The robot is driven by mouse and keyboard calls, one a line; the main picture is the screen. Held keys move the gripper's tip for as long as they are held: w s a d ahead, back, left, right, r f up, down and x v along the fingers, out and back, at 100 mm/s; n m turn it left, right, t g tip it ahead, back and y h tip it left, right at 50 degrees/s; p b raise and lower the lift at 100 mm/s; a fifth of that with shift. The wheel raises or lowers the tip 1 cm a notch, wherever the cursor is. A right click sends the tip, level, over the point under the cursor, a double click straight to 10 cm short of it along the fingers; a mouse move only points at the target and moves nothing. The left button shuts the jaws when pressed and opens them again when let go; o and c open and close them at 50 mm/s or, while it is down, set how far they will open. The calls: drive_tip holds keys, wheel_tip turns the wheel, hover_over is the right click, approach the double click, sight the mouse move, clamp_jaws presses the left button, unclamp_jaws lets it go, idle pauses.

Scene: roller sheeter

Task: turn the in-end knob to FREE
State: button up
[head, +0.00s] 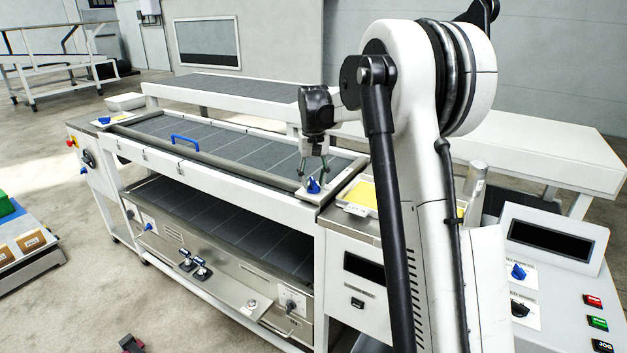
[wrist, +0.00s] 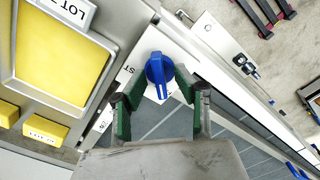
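A blue knob (head: 314,186) sits on a white plate at the near right corner of the long sheeter table. In the wrist view the knob (wrist: 159,76) has its handle pointing roughly down the picture, over a white label with partly hidden letters. I cannot read the settings, nor whether this is the in-end knob. My gripper (head: 313,171) points down just above it. In the wrist view my gripper (wrist: 161,96) is open, with its green-padded fingers apart on either side of the knob's lower part. Contact with it is not visible.
A second blue knob (head: 104,120) is at the table's far left corner. A blue handle (head: 185,142) stands on the dark bed. A yellow panel (wrist: 62,55) lies beside the knob. A control console (head: 550,240) with buttons is at right.

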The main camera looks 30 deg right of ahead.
sight(313, 181)
wheel_tip(313, 181, up, 12)
idle(0.6)
idle(0.5)
drive_tip(key=s+a+r+n+t, duration=0.1)
drive_tip(key=s+a+r+t, duration=0.2)
drive_tip(key=s+a, duration=1.2)
drive_tip(key=s+a+f+t, duration=0.1)
drive_tip(key=s+a+f, duration=0.1)
drive_tip(key=s+f, duration=0.2)
drive_tip(key=s+a+f+n+t, duration=0.1)
drive_tip(key=s+a+f, duration=0.1)
drive_tip(key=s, duration=0.8)
drive_tip(key=s+a+f+t, duration=0.2)
drive_tip(key=s+f, duration=0.3)
drive_tip(key=s, duration=0.2)
drive_tip(key=shift+s+f+n, duration=0.25)
drive_tip(key=shift+f+n, duration=0.1)
drive_tip(key=shift+n, duration=0.05)
